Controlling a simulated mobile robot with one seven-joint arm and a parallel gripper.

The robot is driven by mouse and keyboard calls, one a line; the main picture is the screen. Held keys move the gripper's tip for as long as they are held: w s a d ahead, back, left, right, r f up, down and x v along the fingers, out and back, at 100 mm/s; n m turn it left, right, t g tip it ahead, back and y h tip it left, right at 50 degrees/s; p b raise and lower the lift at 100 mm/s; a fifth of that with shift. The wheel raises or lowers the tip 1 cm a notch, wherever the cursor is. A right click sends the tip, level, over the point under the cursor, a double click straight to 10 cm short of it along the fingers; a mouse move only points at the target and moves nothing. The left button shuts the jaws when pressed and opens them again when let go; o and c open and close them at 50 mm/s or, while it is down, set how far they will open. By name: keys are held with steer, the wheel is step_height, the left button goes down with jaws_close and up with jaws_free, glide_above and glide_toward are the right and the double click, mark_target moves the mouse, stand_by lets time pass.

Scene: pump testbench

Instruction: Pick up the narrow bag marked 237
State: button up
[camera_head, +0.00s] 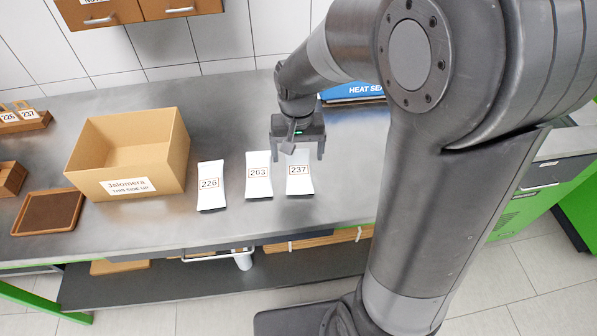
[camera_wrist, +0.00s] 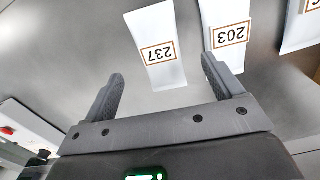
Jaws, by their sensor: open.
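The narrow white bag marked 237 (camera_head: 299,178) lies flat on the steel bench, rightmost in the row of bags. It also shows in the wrist view (camera_wrist: 160,62), upside down. My gripper (camera_head: 298,156) is open and empty, above the far end of the row. In the wrist view my gripper's fingers (camera_wrist: 165,78) are spread wide, with the 237 bag between and beyond them. The right finger in that view overlaps the edge of the bag marked 203 (camera_wrist: 228,32). I cannot tell the exact height of the fingers above the bag.
The bags marked 203 (camera_head: 258,180) and 226 (camera_head: 210,185) lie left of the 237 bag. An open cardboard box (camera_head: 172,178) and a brown tray (camera_head: 48,212) stand farther left. A blue heat sealer (camera_head: 352,90) is behind my arm. The bench's front edge is close to the bags.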

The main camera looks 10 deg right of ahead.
mark_target(299, 172)
steer(key=shift+d+f, duration=0.15)
steer(key=shift+f, duration=3.3)
steer(key=shift+c, duration=0.5)
steer(key=c, duration=1.1)
